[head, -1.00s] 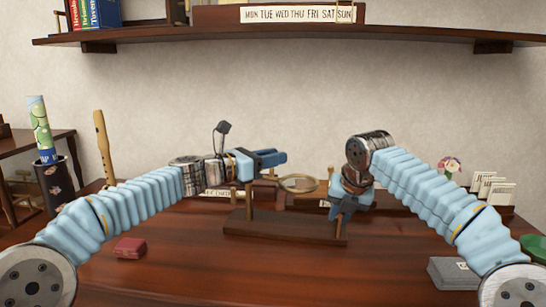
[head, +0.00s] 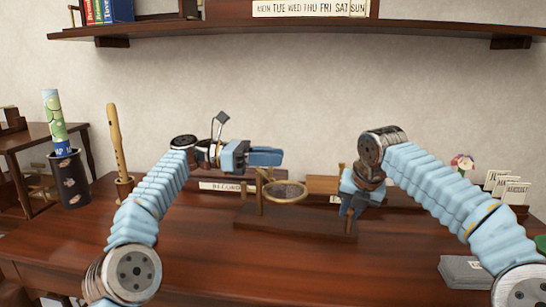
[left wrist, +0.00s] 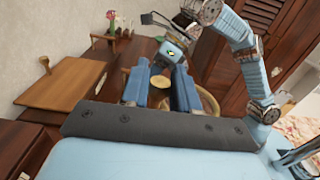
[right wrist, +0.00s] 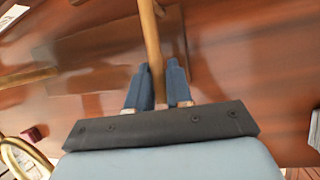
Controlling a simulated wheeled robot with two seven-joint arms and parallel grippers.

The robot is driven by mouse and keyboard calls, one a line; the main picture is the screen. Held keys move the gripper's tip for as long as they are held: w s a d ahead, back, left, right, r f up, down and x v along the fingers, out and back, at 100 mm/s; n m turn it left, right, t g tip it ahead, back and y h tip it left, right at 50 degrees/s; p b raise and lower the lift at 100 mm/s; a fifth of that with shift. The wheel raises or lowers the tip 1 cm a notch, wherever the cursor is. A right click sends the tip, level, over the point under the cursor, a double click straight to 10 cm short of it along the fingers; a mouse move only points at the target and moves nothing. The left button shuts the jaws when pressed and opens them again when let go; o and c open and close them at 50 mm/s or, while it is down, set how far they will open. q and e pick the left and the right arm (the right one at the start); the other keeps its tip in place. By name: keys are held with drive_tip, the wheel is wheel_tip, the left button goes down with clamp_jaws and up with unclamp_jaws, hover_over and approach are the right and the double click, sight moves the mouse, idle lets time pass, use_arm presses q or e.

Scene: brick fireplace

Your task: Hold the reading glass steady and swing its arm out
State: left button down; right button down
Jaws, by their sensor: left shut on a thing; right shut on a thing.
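The reading glass stands on a dark wooden base (head: 295,222) on the desk, with a round brass-rimmed lens (head: 286,192) held out above it. My left gripper (head: 280,157) is above the left post of the stand. In the left wrist view a round, pale brass-coloured top (left wrist: 160,82) sits between its fingers, and the lens ring shows just right of them. My right gripper (head: 350,208) is at the right end of the base. In the right wrist view its fingers are shut around a slim wood-coloured bar (right wrist: 152,45) of the stand. The exact grip points are partly hidden in the head view.
A label strip (head: 222,186) lies behind the stand. A flute (head: 116,138) and a dark cup (head: 70,178) stand at left. A grey box (head: 462,270) lies front right, with cards (head: 507,188) behind. A shelf (head: 300,35) spans the wall. The front middle of the desk is clear.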

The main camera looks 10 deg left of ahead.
use_arm(q)
drive_tip(key=shift+s+a+r, duration=0.1)
drive_tip(key=shift+a+r, duration=0.05)
idle(0.3)
drive_tip(key=c, duration=1)
unclamp_jaws()
